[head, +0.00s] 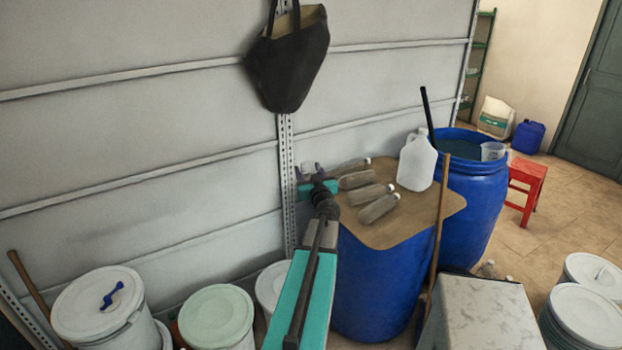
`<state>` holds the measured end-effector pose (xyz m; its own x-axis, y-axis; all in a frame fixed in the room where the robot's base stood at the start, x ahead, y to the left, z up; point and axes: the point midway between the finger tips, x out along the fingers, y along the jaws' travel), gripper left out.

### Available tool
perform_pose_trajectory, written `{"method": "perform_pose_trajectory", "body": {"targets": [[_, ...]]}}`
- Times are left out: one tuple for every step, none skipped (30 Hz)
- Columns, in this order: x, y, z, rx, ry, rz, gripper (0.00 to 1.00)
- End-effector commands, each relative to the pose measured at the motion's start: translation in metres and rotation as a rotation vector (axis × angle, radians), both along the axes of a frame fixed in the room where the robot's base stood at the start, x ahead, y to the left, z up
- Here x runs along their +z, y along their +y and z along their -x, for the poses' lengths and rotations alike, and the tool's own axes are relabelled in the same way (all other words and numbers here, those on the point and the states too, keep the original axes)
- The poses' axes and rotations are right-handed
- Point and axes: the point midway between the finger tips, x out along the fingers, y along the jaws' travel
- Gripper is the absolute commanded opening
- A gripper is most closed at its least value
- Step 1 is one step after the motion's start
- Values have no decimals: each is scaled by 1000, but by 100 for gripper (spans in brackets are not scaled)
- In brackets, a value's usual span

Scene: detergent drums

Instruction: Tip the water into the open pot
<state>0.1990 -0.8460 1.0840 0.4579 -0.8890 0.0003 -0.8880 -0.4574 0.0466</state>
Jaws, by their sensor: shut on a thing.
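My gripper (309,170) is at the left end of the board on the closed blue drum, beside the wall post. It is shut on a small pale thing (308,169) between its fingertips; the thing is mostly hidden and I cannot tell what it is. Several clear bottles (372,194) with pale caps lie on the board to the right of the gripper. A white jug (417,165) stands at the board's far right. Behind it, an open blue drum (468,210) holds dark liquid (458,149), with a clear measuring cup (492,151) at its rim. I see no separate open pot.
The brown board (405,228) covers the front blue drum (375,280). A wooden stick (437,235) leans there. A black bag (290,65) hangs above. Lidded white buckets (97,303) stand at lower left. A red stool (528,180) and more buckets (590,318) are at right.

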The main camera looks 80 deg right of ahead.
Motion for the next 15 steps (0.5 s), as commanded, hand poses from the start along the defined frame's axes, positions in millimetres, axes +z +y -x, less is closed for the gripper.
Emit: {"method": "perform_pose_trajectory", "body": {"targets": [[6,0,0,0,0,0,26],[7,0,0,0,0,0,26],[9,0,0,0,1,0,26],[10,0,0,0,1,0,26],[12,0,0,0,1,0,26],[14,0,0,0,1,0,26],[15,0,0,0,1,0,26],[16,0,0,0,1,0,26],[18,0,0,0,1,0,26],[19,0,0,0,1,0,26],[21,0,0,0,0,0,26],[23,0,0,0,0,0,26],[24,0,0,0,0,0,26],[25,0,0,0,0,0,26],[27,0,0,0,-1,0,26]]}}
